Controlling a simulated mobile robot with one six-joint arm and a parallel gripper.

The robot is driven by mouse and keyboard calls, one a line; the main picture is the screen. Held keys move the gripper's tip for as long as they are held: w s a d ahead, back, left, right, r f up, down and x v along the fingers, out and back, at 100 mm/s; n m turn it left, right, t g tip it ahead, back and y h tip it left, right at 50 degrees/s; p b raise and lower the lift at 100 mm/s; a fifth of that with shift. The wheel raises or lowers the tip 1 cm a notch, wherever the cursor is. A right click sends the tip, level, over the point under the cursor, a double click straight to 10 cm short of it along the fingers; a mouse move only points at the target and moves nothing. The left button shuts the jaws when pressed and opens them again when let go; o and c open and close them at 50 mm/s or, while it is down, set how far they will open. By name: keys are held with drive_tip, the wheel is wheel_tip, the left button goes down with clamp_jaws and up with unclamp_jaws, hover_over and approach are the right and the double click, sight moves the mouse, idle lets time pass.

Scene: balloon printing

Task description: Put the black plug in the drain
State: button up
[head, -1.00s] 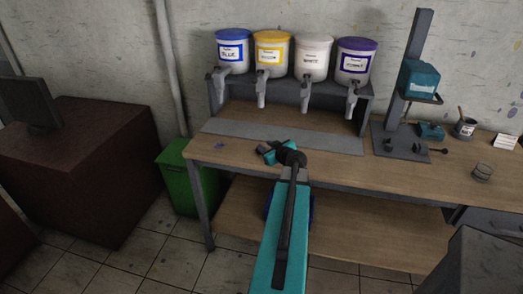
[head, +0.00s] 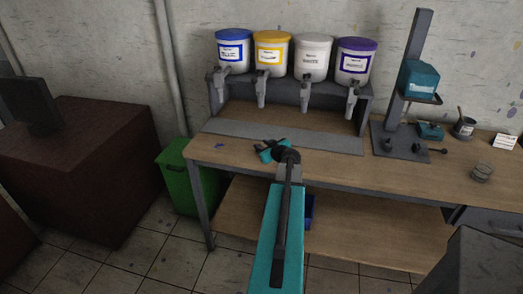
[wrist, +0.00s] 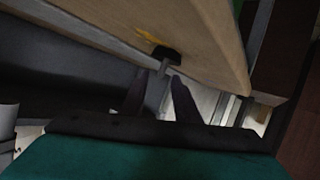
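A small black piece with a grey stem (wrist: 166,54), which looks like the black plug, shows in the wrist view at the edge of the wooden worktop. My gripper (wrist: 161,80) points at it. The two dark fingers are apart, with the stem just beyond and between their tips; a gap seems to show on either side of it. In the head view my gripper (head: 263,148) is low over the left part of the worktop, and my arm hides what lies behind it. I cannot make out the drain in either view.
The wooden worktop (head: 400,180) carries a grey strip (head: 280,135) below several paint tubs with taps. A small blue mark (head: 219,146) lies left of my gripper. A stand (head: 415,75) is at the right. A green bin (head: 180,185) is below left; a blue container (head: 309,210) sits on the lower shelf.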

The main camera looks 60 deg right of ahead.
sight(260, 144)
drive_tip(key=shift+p+x, duration=0.3)
drive_tip(key=shift+x, duration=1.65)
drive_tip(key=shift+s+f, duration=0.1)
drive_tip(key=shift+c, duration=0.5)
clamp_jaws()
